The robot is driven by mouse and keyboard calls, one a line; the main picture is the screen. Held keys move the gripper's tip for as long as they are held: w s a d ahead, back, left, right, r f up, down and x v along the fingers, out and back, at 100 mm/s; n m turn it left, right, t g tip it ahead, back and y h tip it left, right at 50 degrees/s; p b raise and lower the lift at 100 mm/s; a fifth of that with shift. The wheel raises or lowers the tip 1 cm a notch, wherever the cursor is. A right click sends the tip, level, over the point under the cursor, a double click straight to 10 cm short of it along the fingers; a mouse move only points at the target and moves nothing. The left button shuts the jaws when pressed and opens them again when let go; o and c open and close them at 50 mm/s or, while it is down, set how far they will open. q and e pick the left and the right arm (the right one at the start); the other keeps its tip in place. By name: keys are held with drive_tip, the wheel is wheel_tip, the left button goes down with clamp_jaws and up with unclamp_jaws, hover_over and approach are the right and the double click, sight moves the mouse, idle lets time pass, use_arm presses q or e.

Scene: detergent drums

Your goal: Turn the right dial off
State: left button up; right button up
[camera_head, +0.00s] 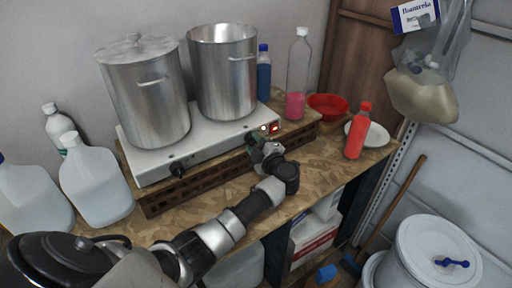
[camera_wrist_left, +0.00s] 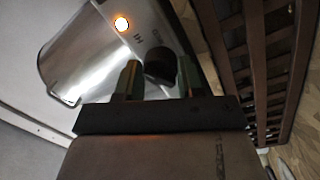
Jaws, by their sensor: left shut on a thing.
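A white two-burner hot plate (camera_head: 208,150) stands on a brown slatted rack. Its left dial (camera_head: 178,169) is black and uncovered. My left gripper (camera_head: 257,147) is at the front panel near its right end, where it hides the right dial in the head view. In the left wrist view the black right dial (camera_wrist_left: 158,66) sits between the two fingers of my left gripper (camera_wrist_left: 157,77), which is shut on it. A glowing orange light (camera_wrist_left: 122,23) shows on the panel beside the dial. My right gripper is not in view.
Two steel pots (camera_head: 148,105) (camera_head: 224,80) stand on the hot plate. A red bottle (camera_head: 356,132), a red bowl (camera_head: 328,105) and a clear bottle with pink liquid (camera_head: 297,75) are to the right. White jugs (camera_head: 95,185) stand at the left. The front right counter is clear.

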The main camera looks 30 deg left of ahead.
use_arm(q)
drive_tip(key=n+b, duration=0.3)
drive_tip(key=b, duration=0.1)
drive_tip(key=n+b, duration=0.7)
drive_tip(key=b, duration=0.1)
drive_tip(key=shift+f+n+y, duration=0.3)
drive_tip(key=shift+n+y, duration=0.1)
drive_tip(key=shift+r+n+g+b, duration=0.15)
drive_tip(key=shift+n+g+b, duration=0.15)
drive_tip(key=shift+n+b, duration=0.6)
drive_tip(key=shift+r, duration=0.1)
drive_tip(key=o, duration=0.9)
drive_tip(key=shift+o, duration=0.2)
